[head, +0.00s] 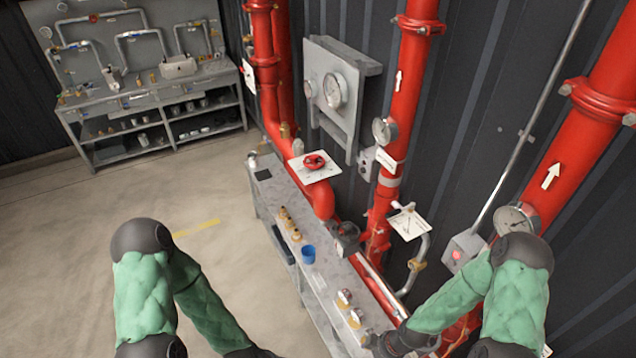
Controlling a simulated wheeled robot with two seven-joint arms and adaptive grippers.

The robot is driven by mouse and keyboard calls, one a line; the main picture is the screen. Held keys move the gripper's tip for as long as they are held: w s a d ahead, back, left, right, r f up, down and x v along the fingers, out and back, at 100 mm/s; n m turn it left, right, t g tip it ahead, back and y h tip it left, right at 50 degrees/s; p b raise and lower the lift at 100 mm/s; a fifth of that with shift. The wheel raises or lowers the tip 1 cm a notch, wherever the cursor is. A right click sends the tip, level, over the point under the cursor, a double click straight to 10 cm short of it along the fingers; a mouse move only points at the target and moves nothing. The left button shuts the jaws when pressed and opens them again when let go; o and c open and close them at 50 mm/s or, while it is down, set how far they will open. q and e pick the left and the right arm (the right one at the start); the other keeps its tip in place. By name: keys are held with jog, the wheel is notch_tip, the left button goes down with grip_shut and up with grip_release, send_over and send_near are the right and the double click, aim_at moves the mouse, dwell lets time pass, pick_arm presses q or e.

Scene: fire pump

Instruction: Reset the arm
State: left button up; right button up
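My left arm (150,290) comes in from the lower left in a green padded sleeve. It bends down to a dark wrist part (250,352) cut off by the bottom edge. My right arm (515,295) is at the lower right, in the same green sleeve. Its forearm reaches left and down to a dark wrist part (400,342) over the near end of the workbench (318,275). Neither gripper's fingers show, so I cannot see whether they hold anything.
Red pipes (405,95) with gauges run up the dark wall beside the workbench. A blue cup (308,254), brass fittings (290,224) and a red valve wheel (314,162) are there. A grey shelf bench (150,105) stands at the back left. The floor at left is clear.

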jog(key=s+a+r+m, duration=0.1)
jog(key=s+a+m, duration=0.3)
jog(key=s+m, duration=0.55)
jog(key=w+a+f+m+b, duration=0.1)
jog(key=w+f+b, duration=0.1)
jog(key=f+b, duration=1.4)
jog(key=w+f+m+b, duration=0.1)
jog(key=f+b, duration=1.6)
jog(key=b, duration=0.1)
jog(key=shift+w+a+b, duration=0.35)
jog(key=shift+w+a, duration=0.05)
jog(key=shift+r, duration=0.1)
